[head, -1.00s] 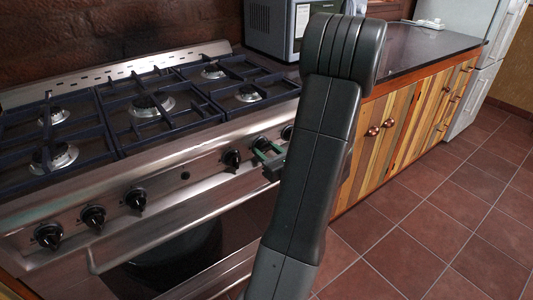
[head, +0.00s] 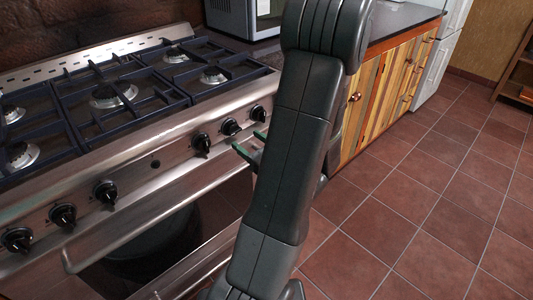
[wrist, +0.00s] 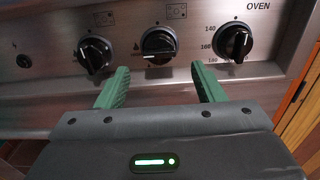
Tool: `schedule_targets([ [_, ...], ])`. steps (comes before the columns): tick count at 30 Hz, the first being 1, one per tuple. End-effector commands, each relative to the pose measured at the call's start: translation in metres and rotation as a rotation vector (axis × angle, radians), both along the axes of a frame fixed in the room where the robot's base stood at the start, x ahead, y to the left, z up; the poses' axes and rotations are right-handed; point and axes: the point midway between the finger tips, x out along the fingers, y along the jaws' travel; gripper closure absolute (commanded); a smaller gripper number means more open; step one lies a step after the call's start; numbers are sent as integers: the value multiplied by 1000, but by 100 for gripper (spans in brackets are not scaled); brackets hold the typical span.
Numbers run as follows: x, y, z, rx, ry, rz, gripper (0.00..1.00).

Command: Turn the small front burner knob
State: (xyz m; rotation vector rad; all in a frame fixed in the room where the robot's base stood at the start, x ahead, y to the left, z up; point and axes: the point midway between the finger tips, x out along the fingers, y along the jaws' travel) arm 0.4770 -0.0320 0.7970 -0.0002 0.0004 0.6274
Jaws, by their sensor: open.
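The row of black stove knobs runs along the steel front panel. In the wrist view, a middle knob (wrist: 158,45) lies ahead of the gap between my fingers, with its grip bar lying nearly level. The left knob (wrist: 95,55) and the oven knob (wrist: 235,42) have more upright bars. The middle knob also shows in the head view (head: 230,127). My gripper (wrist: 160,86) is open and empty, its green fingers apart and short of the knob. In the head view my gripper (head: 252,144) stands off the panel. The small icons above the knobs are too blurred to read surely.
The oven door handle (head: 150,225) sticks out below the knobs. Burner grates (head: 110,95) cover the stove top. Wooden cabinets (head: 385,85) stand to the right. The tiled floor (head: 430,200) is clear on the right.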

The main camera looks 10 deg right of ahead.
Motion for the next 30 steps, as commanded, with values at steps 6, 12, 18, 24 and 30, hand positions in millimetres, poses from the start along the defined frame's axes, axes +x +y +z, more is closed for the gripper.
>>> schedule_targets([
  [6,-30,-24,1,1,1,-4,38],
  [12,-50,-38,0,0,0,-3,38],
  [18,-59,-43,0,1,-1,-1,38],
  [24,-61,-44,0,1,-1,1,38],
  [30,-60,-44,0,1,-1,1,38],
])
